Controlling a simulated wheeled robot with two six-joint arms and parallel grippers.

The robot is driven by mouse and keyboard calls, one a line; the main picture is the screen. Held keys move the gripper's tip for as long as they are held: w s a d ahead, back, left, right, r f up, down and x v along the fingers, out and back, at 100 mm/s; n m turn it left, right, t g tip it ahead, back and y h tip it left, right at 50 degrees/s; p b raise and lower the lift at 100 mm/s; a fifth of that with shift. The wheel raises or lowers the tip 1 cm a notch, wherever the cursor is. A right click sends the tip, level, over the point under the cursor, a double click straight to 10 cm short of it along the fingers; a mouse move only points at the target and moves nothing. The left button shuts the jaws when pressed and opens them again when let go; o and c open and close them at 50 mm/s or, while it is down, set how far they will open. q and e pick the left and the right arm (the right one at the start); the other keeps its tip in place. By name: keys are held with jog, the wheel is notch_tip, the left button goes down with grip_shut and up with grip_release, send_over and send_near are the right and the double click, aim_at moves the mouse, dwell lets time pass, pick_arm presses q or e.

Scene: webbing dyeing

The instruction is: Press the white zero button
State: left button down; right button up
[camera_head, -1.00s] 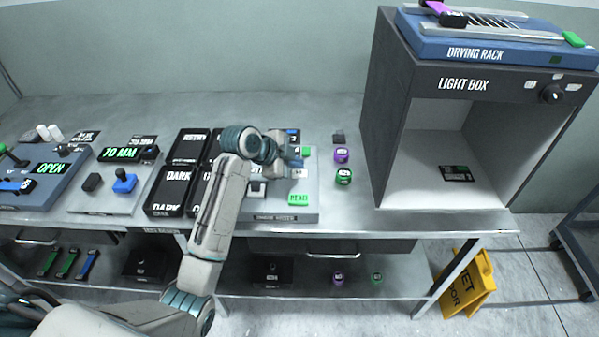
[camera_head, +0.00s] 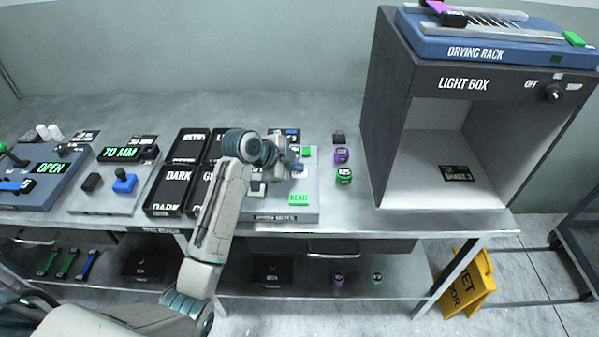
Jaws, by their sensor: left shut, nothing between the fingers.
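My left gripper (camera_head: 297,168) is shut and empty, low over the grey device panel (camera_head: 305,183) at the bench's middle. My arm and wrist cover the panel's left part. A green display (camera_head: 298,199) shows at the panel's front right, and a green patch (camera_head: 306,152) and a blue part show near its back. I cannot tell whether the fingertips touch the panel. My right gripper is not in view.
Black boxes (camera_head: 168,190) stand left of the panel. A purple jar (camera_head: 341,155) and a green jar (camera_head: 344,176) stand to its right. The grey light box (camera_head: 400,130) rises farther right. A blue device (camera_head: 45,190) with levers sits at far left.

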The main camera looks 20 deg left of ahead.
aim_at(295, 174)
pick_arm(q)
jog(key=shift+f, duration=0.3)
dwell(0.4)
jog(key=shift+r+p, duration=0.8)
jog(key=shift+r, duration=0.1)
notch_tip(295, 174, up, 5)
jog(key=p, duration=0.4)
jog(key=shift+p, duration=0.35)
dwell(0.3)
